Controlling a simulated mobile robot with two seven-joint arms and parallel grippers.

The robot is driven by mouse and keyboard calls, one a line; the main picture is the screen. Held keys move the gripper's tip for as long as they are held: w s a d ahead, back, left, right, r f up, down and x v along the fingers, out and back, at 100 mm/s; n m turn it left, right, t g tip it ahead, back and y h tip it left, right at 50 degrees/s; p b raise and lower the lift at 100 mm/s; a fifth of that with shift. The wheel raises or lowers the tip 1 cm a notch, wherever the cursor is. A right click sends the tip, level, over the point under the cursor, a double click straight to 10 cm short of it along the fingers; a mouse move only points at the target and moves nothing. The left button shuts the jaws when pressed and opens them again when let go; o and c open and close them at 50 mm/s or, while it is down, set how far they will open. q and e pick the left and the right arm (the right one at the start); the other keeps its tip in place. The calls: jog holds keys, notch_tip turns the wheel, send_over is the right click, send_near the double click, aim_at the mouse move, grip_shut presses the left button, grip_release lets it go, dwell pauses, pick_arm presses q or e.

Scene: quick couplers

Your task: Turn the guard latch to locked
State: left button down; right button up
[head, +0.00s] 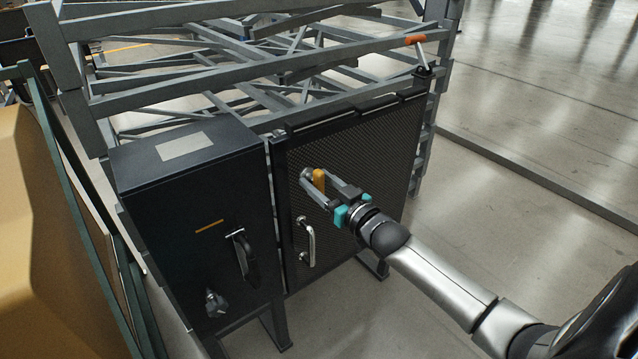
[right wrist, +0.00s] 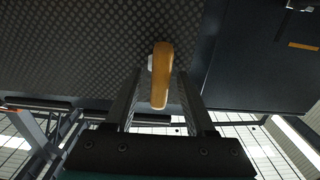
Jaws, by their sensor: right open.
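The guard latch (head: 319,180) is an orange handle on the dark mesh guard door (head: 372,140). In the head view it stands roughly upright, near the door's upper left side. My right gripper (head: 314,185) reaches in from the right, with its jaws at the latch. In the right wrist view the orange latch handle (right wrist: 161,80) lies between the two open fingers of the right gripper (right wrist: 158,92). Gaps show on both sides of the handle, so neither finger appears to touch it. My left gripper is not in view.
A silver pull handle (head: 307,243) is on the door below the latch. A dark cabinet (head: 190,210) with a black handle (head: 244,256) stands left of the door. A grey metal frame (head: 240,100) stands behind. An orange-topped lever (head: 415,40) is at the upper right.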

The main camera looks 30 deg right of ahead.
grip_shut()
dwell(0.4)
